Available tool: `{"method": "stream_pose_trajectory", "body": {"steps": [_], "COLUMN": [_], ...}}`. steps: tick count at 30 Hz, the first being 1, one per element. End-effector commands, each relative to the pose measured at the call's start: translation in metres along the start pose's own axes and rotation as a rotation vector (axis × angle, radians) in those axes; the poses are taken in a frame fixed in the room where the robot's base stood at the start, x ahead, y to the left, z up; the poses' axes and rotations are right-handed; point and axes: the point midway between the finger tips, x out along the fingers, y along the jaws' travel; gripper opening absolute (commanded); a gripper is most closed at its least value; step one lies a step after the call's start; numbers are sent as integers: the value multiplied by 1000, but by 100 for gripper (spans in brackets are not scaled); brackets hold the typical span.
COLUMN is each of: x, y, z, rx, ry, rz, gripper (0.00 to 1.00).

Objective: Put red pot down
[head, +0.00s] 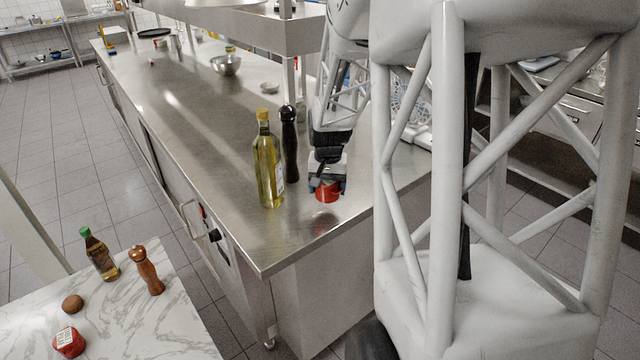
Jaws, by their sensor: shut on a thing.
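A small red pot (327,193) is at the near end of the steel counter (235,195), right of the oil bottle. My gripper (327,184) points down over the red pot and is shut on it. A reddish reflection shows on the steel just below the pot. I cannot tell whether the pot's base touches the counter or hangs slightly above it. The fingertips are small and partly dark in this view.
An oil bottle (268,162) and a black pepper mill (290,145) stand close left of my gripper. A metal bowl (226,65) and small dish (269,88) sit farther back. The counter's near corner is clear. A marble table (150,325) holds a brown mill (148,270) and a sauce bottle (99,255).

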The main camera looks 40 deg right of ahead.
Motion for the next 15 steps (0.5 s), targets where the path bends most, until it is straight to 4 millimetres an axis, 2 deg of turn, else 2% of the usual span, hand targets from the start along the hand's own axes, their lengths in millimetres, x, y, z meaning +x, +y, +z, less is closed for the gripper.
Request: {"method": "stream_pose_trajectory", "body": {"steps": [9, 15], "x": [3, 4], "y": [-10, -14], "z": [-40, -55], "rx": [0, 0], "ry": [1, 1], "rz": [0, 0], "gripper": [42, 42]}}
